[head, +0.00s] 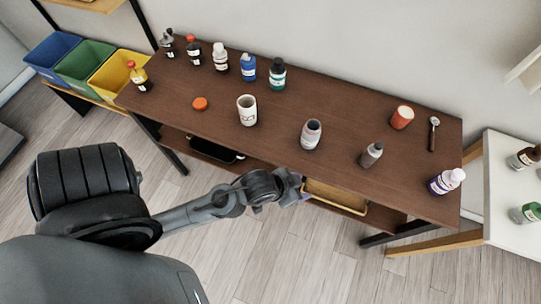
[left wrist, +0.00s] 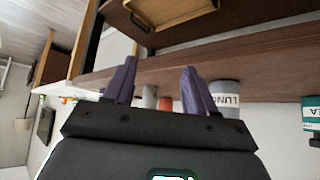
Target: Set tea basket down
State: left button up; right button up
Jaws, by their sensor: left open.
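A shallow tan tray-like basket (head: 336,196) rests on the lower shelf under the brown table; it is probably the tea basket. It also shows at the top of the left wrist view (left wrist: 178,12), where the scene appears upside down. My left gripper (head: 293,186) is at the table's front edge, to the left of the basket in the head view and apart from it. Its two purple fingers (left wrist: 158,82) are spread with nothing between them in the left wrist view. The table edge and arm hide part of the basket. My right gripper is in neither view.
A dark tray (head: 212,149) sits on the lower shelf. A white table (head: 510,180) stands at right. The tabletop has bare areas.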

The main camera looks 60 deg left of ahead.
pick_arm(q)
jog(key=s+a+g, duration=0.1)
jog(key=s+g, duration=0.3)
jog(key=s, duration=0.5)
jog(key=shift+a+y, duration=0.2)
jog(key=shift+y, duration=0.2)
notch_tip(320, 180, up, 35)
jog(key=p, duration=3.5)
jog(key=shift+r+p, duration=0.15)
jog(key=shift+p, duration=0.15)
jog(key=shift+s, duration=0.1)
